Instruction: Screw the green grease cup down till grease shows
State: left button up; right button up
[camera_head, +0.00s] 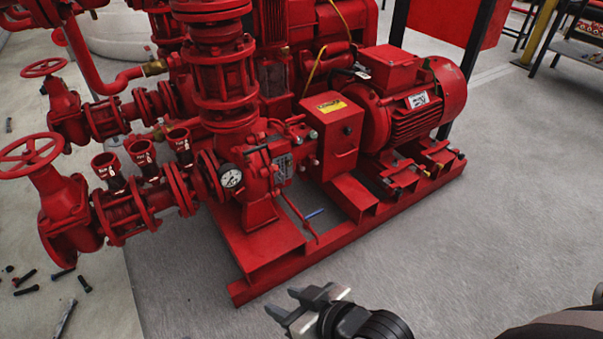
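I cannot make out a green grease cup in the head view. The red pump (262,170) stands in the middle on a red base frame (262,250), coupled through a guard box (338,140) to a red motor (415,105). My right gripper (284,303) is in front of the base frame at the bottom, with its two grey fingers apart and nothing visible between them. It appears clear of the pumpset. My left gripper is not in view.
Red handwheel valves (30,155) are at the far left. A pressure gauge (231,177) faces forward. Loose bolts (26,290) lie at lower left.

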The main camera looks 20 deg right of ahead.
aim_at(313, 134)
jog(key=u, duration=0.4)
jog(key=k, duration=0.35)
jog(key=z, duration=1.5)
jog(key=i, duration=0.65)
jog(key=u, duration=0.9)
jog(key=i, duration=0.85)
jog(key=u, duration=0.2)
